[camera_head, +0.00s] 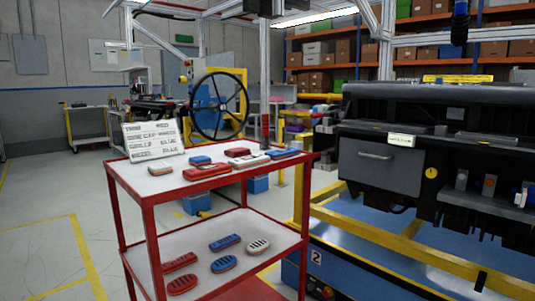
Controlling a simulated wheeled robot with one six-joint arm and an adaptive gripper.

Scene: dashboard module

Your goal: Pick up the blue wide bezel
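The red cart's white top shelf (225,186) holds several small trim parts. A wide, flat blue part (283,154) lies at the right end of this shelf, next to a white and red part (249,160). It may be the blue wide bezel, but its shape is too small to tell. A smaller blue part (201,160) lies farther left. On the lower shelf (208,256) are a blue slotted bar (225,242) and a blue oval slotted part (224,264). My gripper is not in view.
A white sign (152,139) stands at the top shelf's back left. Red and grey parts (207,172) lie near the front edge. A black dashboard module (440,150) on a yellow and blue stand is close on the right. Open floor (40,240) lies to the left.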

